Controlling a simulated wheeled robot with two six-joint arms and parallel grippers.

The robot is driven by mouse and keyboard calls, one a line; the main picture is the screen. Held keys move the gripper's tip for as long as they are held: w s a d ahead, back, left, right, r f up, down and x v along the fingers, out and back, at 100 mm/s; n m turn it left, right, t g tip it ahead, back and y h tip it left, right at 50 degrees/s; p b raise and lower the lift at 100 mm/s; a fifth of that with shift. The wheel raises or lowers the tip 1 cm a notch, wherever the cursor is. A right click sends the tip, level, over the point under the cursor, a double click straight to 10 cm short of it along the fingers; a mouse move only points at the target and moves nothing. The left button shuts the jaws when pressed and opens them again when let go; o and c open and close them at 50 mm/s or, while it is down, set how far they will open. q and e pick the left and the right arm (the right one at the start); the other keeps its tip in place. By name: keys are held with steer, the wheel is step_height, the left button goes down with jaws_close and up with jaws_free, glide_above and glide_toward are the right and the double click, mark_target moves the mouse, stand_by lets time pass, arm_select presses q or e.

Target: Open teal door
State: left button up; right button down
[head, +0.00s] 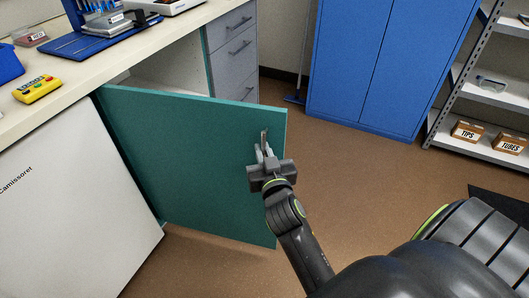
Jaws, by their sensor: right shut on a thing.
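The teal door (185,160) stands swung out from the bench, partly open, with its hinge side at the left near the white front panel. A pale cabinet interior (178,72) shows behind its top edge. My right gripper (264,150) is at the door's free right side, shut on the door's handle (265,137), a small metal bar mostly hidden by the fingers. My left gripper is not in view.
A white appliance front (75,215) stands left of the door. Grey drawers (232,50) are behind it. A blue cabinet (370,65) and a metal shelf with boxes (468,132) stand at the back right. The brown floor (350,185) right of the door is clear.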

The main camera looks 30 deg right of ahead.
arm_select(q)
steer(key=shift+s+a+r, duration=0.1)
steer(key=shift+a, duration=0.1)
arm_select(e)
steer(key=shift+s+a, duration=0.2)
steer(key=shift+a, duration=0.05)
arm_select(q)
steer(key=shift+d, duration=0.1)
arm_select(e)
steer(key=c, duration=1.6)
jaws_free()
steer(key=shift+d, duration=0.1)
